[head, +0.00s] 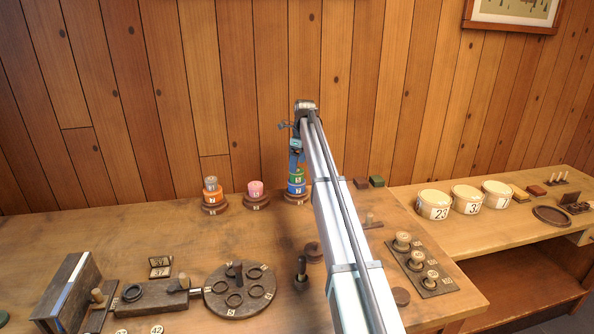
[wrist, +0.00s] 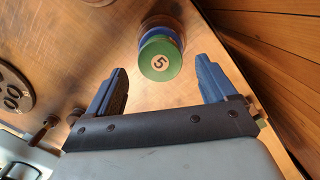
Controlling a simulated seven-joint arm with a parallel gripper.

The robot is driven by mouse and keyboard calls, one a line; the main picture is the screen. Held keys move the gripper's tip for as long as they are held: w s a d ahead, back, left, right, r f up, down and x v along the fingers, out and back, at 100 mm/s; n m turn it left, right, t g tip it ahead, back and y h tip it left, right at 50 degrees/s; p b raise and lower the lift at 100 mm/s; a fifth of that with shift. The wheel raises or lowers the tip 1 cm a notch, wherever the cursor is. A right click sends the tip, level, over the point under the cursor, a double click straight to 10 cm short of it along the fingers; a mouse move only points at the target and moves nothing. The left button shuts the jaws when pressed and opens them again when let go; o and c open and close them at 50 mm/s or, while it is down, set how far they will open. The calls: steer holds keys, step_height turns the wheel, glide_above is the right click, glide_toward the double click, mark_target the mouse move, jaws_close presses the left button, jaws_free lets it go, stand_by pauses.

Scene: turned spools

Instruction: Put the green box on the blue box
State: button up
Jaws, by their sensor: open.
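The green box (head: 297,177) is a round piece marked 5. It sits upright on the blue box (head: 296,188), which is also round and stands on a round brown base (head: 297,198) at the back of the table. In the wrist view the green box (wrist: 160,60) is on top, with the blue box (wrist: 154,33) partly hidden under it. My gripper (head: 296,153) is above this stack. In the wrist view my gripper (wrist: 161,66) is open, its blue fingers apart on either side of the green top; no contact shows.
An orange stack (head: 211,197) and a pink piece (head: 255,189) stand left of the green one. White tubs (head: 433,205) stand on the right bench. The table's back left is clear.

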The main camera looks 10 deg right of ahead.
mark_target(300, 171)
step_height(300, 171, up, 8)
steer(key=shift+s+d+f, duration=0.2)
steer(key=shift+s+d, duration=0.05)
steer(key=shift+d, duration=0.15)
